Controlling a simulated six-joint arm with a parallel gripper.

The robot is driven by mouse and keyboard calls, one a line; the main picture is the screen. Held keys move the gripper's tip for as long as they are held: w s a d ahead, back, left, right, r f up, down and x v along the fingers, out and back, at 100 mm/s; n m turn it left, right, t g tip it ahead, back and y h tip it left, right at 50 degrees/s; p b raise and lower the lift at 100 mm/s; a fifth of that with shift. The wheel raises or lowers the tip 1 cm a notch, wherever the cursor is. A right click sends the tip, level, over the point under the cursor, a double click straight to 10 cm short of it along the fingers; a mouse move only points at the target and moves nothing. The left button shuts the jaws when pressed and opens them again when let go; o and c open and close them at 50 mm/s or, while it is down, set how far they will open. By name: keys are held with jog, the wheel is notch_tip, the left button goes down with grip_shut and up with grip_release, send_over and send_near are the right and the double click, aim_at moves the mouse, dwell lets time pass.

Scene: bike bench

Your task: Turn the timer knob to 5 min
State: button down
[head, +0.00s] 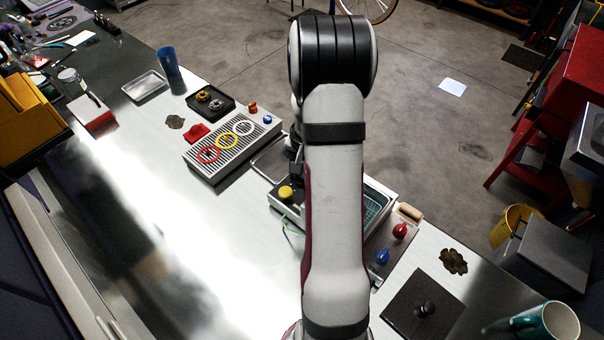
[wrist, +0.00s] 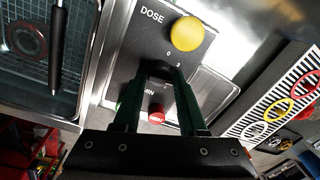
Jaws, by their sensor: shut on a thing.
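The timer knob (wrist: 160,68) is a dark knob on the grey panel (wrist: 140,45) in the wrist view, with small scale figures beside it and a partly covered "MIN" label. My gripper (wrist: 159,77) is shut on the knob, with one dark green finger on each side. The fingers hide most of the knob, and I cannot read where its pointer stands. In the head view my arm covers the knob and most of the panel.
A yellow knob (wrist: 186,33) by the "DOSE" label and a red button (wrist: 157,114) flank the timer knob closely. A wire-mesh basket (wrist: 40,60) lies left. A striped rack with coloured rings (head: 229,150) stands beside the unit. The bench's middle is clear.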

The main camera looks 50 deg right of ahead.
jog(key=shift+s+m, duration=0.15)
jog(key=shift+m, duration=0.25)
jog(key=c, duration=0.8)
grip_release()
jog(key=r, duration=1)
jog(key=s+r, duration=0.1)
jog(key=r, duration=0.4)
jog(key=shift+d+r, duration=0.15)
jog(key=shift+r, duration=0.25)
